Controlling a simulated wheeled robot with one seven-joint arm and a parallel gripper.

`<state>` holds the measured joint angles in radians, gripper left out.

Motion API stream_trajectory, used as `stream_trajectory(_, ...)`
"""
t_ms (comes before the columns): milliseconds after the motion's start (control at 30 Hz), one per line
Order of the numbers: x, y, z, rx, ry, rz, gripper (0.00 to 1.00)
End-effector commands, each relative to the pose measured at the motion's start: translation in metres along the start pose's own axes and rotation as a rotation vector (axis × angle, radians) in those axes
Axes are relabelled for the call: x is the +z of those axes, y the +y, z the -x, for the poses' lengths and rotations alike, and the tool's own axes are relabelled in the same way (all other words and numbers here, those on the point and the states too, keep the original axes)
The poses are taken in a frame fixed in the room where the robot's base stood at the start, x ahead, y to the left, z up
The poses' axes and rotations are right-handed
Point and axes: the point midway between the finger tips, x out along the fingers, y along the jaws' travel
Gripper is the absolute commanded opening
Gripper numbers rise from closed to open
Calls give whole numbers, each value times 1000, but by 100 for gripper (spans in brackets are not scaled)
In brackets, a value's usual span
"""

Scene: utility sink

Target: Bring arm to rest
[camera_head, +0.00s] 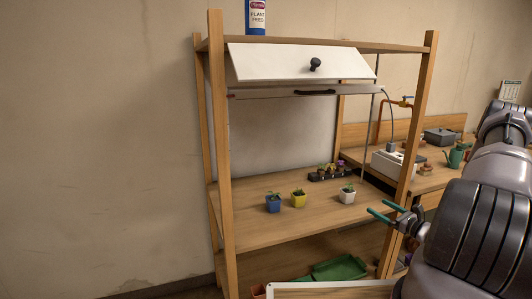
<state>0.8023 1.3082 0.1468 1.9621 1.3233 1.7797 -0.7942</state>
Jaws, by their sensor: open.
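My arm (480,205) comes in from the right edge and fills the right side of the head view. My gripper (381,211) points left, with two teal fingertips apart and nothing between them. It shows in front of the right part of the wooden shelf unit (228,150), near its right front post (421,105). I cannot tell how far it is from the post. Part of the gripper's body is hidden behind the arm.
A blue pot (273,203), a yellow pot (298,199) and a white pot (347,195) stand on the middle shelf. Above hangs a tilted white flap (290,65) with a black knob. A green tray (340,268) lies below. The bench at right holds a watering can (455,158).

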Motion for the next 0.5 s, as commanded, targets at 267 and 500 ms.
stream_trajectory(267,70,22,-26,211,0,115,100)
stream_trajectory(500,166,74,-44,520,34,312,100)
